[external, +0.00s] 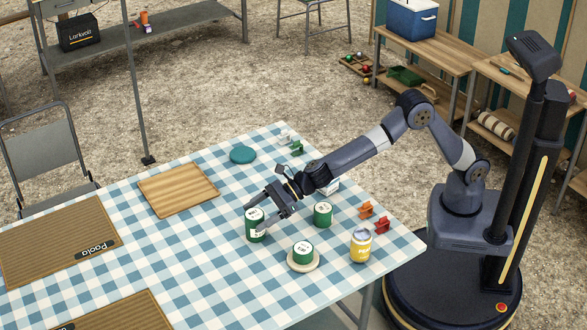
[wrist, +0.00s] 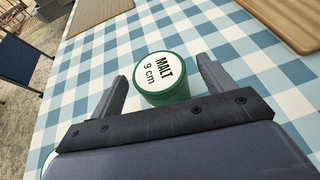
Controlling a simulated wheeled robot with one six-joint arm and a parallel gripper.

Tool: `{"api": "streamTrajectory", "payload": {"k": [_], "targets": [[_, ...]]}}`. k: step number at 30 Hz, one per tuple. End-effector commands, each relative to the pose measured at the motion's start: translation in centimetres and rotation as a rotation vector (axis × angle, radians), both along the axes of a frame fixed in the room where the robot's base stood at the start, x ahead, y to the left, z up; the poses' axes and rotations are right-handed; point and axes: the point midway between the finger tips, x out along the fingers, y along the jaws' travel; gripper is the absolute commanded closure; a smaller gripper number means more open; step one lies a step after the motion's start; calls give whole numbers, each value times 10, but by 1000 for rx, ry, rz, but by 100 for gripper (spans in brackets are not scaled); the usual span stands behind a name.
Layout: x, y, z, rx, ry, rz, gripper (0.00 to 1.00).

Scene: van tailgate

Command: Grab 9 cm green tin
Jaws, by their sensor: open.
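The green tin (external: 256,230) stands upright on the checked tablecloth. In the wrist view its white lid (wrist: 158,72) reads "MALT 9 cm". My gripper (external: 267,207) is open at this tin, tilted down from the right. In the wrist view one finger is to the left of the tin and one to its right, with gaps showing on both sides. I cannot tell whether the fingertips reach fully past it. Two other green tins stand nearby: one (external: 322,214) to the right, the other (external: 302,254) on a pale saucer (external: 290,267).
A yellow tin (external: 360,247) and orange (external: 366,210) and red (external: 382,225) small items stand near the table's right corner. A wooden board (external: 178,189) and a teal disc (external: 243,155) lie farther back. The cloth left of the tin is clear.

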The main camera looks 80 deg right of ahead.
Motion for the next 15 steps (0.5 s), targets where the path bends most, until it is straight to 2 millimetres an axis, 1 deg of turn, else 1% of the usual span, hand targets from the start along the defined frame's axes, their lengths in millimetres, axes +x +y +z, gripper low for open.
{"api": "streamTrajectory", "payload": {"k": [3,6,14,15], "targets": [[9,7,-4,-2,1,1,23],[12,10,-7,-1,0,1,23],[13,10,-8,0,0,0,23],[13,10,-8,0,0,0,24]]}}
